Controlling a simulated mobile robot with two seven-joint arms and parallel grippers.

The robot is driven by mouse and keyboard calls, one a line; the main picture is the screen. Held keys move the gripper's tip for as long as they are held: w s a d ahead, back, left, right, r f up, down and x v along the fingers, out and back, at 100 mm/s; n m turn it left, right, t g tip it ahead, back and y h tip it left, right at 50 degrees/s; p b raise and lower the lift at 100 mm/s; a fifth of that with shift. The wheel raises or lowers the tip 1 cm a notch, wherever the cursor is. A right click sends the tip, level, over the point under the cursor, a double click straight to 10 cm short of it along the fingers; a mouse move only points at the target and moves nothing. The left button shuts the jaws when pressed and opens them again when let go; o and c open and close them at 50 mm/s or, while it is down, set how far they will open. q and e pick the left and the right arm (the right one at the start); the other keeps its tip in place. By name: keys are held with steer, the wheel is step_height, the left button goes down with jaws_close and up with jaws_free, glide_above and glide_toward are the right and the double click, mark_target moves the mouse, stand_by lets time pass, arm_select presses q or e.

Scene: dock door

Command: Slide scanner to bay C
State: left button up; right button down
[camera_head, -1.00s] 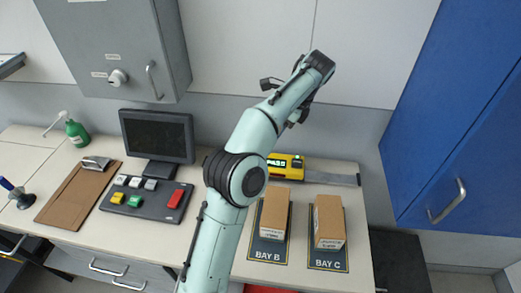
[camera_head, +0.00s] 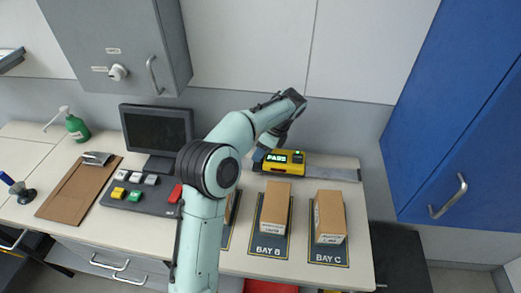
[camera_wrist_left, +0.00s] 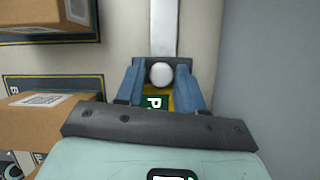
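The yellow scanner (camera_head: 297,168) with a lit green display stands on a flat grey rail (camera_head: 335,173) along the back of the bench, behind bay B. The bay C mat (camera_head: 328,254) lies at the right with a box on it. My left gripper (camera_head: 262,152) is lowered at the scanner's left part. In the left wrist view its blue fingers (camera_wrist_left: 161,88) are apart on either side of a round pale knob (camera_wrist_left: 160,74), with gaps showing. Part of the scanner's display (camera_wrist_left: 155,102) shows below the knob. My right gripper is not in view.
Brown boxes stand on bay B (camera_head: 276,206) and bay C (camera_head: 329,217); another box is partly hidden by my left arm. A monitor (camera_head: 158,133) and button panel (camera_head: 143,195) are left. A blue cabinet (camera_head: 440,140) hangs right. The rail's right stretch is clear.

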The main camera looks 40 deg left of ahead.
arm_select(q)
steer(key=shift+w, duration=0.1)
jaws_close()
steer(key=w+d, duration=0.2)
steer(key=d, duration=0.2)
steer(key=w+d, duration=0.3)
steer(key=d, duration=0.1)
steer(key=w+d, duration=0.2)
steer(key=d, duration=0.3)
steer(key=shift+w+d, duration=0.1)
steer(key=shift+w, duration=0.05)
steer(key=shift+w+d+r, duration=0.1)
steer(key=shift+w+d, duration=0.2)
steer(key=shift+d, duration=0.3)
jaws_free()
steer(key=shift+d, duration=0.1)
